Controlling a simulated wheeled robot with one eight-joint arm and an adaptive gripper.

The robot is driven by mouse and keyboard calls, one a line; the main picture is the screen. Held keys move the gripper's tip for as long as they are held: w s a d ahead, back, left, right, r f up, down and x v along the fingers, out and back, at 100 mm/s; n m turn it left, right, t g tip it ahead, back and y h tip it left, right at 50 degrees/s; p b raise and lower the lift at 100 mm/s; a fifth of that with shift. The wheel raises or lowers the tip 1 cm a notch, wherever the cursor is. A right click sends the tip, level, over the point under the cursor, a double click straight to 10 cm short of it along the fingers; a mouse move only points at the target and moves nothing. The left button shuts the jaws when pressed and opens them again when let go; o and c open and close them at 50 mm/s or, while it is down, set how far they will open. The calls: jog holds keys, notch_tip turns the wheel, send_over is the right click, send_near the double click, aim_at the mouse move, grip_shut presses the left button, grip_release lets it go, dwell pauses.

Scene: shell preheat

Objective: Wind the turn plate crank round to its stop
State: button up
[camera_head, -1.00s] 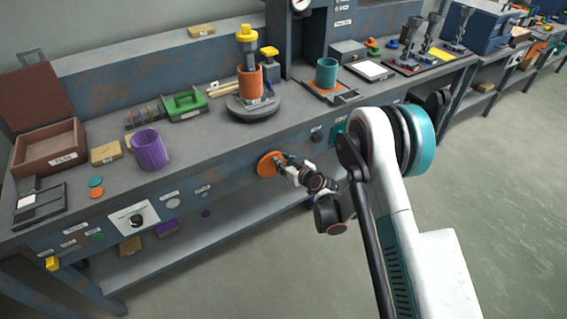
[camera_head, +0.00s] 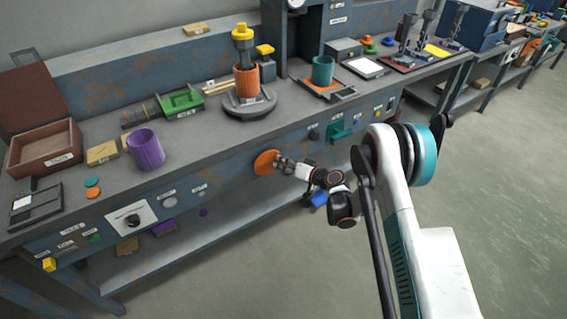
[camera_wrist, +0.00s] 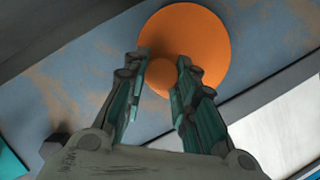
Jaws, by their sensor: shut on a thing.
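The orange round crank (camera_head: 266,162) sits on the front panel of the bench, below the turn plate (camera_head: 249,106). In the wrist view its orange disc (camera_wrist: 205,35) fills the top middle, with a round orange knob (camera_wrist: 160,76) standing out from it. My gripper (camera_head: 280,163) is at the right side of the disc. In the wrist view my gripper (camera_wrist: 161,78) has its two fingers on either side of the knob, shut on it. An orange cylinder (camera_head: 246,80) with a yellow-topped part (camera_head: 242,33) stands upright on the turn plate.
A purple cup (camera_head: 146,151), a green tray (camera_head: 181,100) and a teal cup (camera_head: 323,70) stand on the bench top. A white dial panel (camera_head: 132,219) and a teal handle (camera_head: 345,130) are on the bench front. The floor at the right is clear.

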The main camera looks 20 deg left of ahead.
jog(key=shift+f+m, duration=0.25)
jog(key=shift+m, duration=0.15)
dwell(0.3)
jog(key=o, duration=1.1)
jog(key=shift+d, duration=0.1)
jog(key=shift+c, duration=0.2)
jog(key=shift+y, duration=0.3)
jog(key=v, duration=0.7)
jog(key=shift+d, duration=0.2)
jog(key=shift+r, duration=0.1)
